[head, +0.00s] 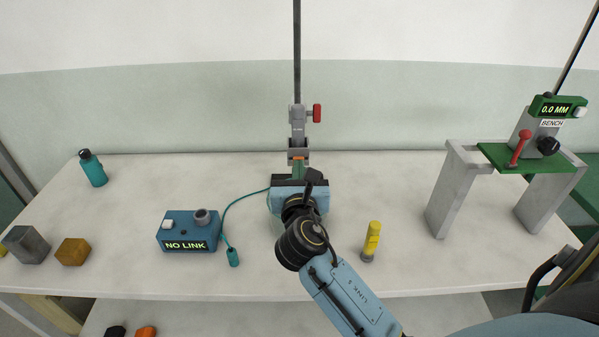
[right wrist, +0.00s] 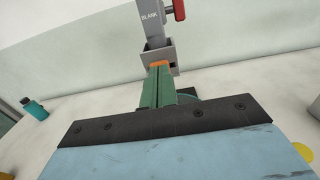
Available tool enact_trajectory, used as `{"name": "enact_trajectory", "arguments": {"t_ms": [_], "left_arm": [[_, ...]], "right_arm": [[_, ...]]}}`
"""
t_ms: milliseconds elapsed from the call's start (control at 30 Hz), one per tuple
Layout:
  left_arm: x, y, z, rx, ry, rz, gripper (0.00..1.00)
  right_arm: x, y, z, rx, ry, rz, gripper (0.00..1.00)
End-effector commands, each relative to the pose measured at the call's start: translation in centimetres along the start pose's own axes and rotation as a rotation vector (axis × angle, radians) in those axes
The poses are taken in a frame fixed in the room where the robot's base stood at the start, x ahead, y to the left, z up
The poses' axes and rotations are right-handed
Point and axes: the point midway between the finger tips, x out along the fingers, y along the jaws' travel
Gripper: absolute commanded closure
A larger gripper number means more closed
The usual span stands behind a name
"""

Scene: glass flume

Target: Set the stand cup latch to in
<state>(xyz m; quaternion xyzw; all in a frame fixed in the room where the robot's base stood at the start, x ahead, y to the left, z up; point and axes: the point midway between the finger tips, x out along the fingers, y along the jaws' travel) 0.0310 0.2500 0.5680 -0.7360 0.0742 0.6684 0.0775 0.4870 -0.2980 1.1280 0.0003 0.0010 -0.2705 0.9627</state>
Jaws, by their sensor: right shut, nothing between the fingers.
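A grey stand head (head: 297,118) labelled BLANK, with a red knob (head: 317,113), hangs on the dark upright rod (head: 297,50) at the table's middle. Below it is a grey cup (head: 298,145); the cup also shows in the right wrist view (right wrist: 160,55). My right gripper (head: 298,166) is shut and empty, its green fingers (right wrist: 157,78) together and pointing at the cup's lower front. An orange piece (right wrist: 160,65) shows at the fingertips; I cannot tell whether it is the latch or part of the fingers, nor whether they touch the cup. My left gripper is out of view.
A blue NO LINK box (head: 187,231) with a teal cable stands left of my right arm. A yellow-topped peg (head: 372,241) stands to its right. A teal bottle (head: 92,168) and two blocks are at left. A bench gauge (head: 535,145) stands at right.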

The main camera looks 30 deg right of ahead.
Motion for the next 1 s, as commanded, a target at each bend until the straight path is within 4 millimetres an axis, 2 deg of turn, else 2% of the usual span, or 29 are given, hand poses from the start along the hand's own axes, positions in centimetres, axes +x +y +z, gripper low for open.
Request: {"name": "enact_trajectory", "arguments": {"t_ms": [167, 333, 467, 600, 800, 1000], "left_arm": [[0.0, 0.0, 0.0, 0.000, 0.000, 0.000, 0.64], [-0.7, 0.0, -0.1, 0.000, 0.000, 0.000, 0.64], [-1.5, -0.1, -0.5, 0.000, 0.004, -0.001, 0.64], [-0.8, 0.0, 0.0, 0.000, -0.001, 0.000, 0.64], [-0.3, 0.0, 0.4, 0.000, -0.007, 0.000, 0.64], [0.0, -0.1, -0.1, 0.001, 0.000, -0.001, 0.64]], "right_arm": [[0.2, -0.1, 0.5, 0.001, -0.013, -0.003, 1.00], [-1.1, 0.3, 0.6, 0.001, -0.010, 0.003, 1.00], [-3.4, 1.1, 0.5, 0.001, -0.004, 0.011, 1.00], [-6.9, 1.1, 0.0, 0.002, -0.003, 0.012, 1.00], [-11.0, 1.1, 0.0, 0.002, -0.003, 0.012, 1.00], [-13.1, 1.1, 0.1, 0.001, -0.003, 0.010, 1.00]]}}
